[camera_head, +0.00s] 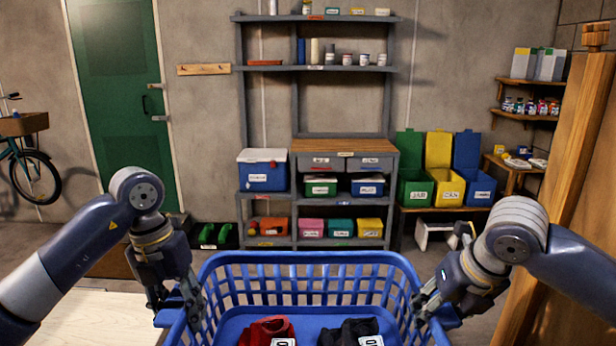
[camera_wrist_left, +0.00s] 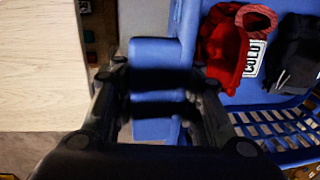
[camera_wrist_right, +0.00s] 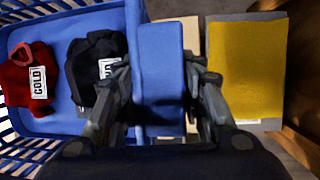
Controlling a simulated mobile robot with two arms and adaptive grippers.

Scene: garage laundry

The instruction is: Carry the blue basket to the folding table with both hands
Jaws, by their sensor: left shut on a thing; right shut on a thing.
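The blue basket (camera_head: 306,259) is in front of me, at the bottom of the head view. A red garment (camera_head: 262,331) and a black garment (camera_head: 348,331), each with a white tag, lie inside it. My left gripper (camera_head: 178,305) is shut on the basket's left handle, which shows between the fingers in the left wrist view (camera_wrist_left: 156,90). My right gripper (camera_head: 432,303) is shut on the right handle, which shows in the right wrist view (camera_wrist_right: 160,80). The basket's near side is cut off in the head view. A pale wooden surface (camera_head: 95,318) lies at the left; I cannot tell whether it is the folding table.
A grey shelf unit (camera_head: 391,110) with bins stands at the back wall. Green, yellow and blue lidded bins (camera_head: 447,188) stand right of it. A wooden panel (camera_head: 568,175) stands close on the right. A green door (camera_head: 118,85) and a bicycle (camera_head: 32,170) are at the left.

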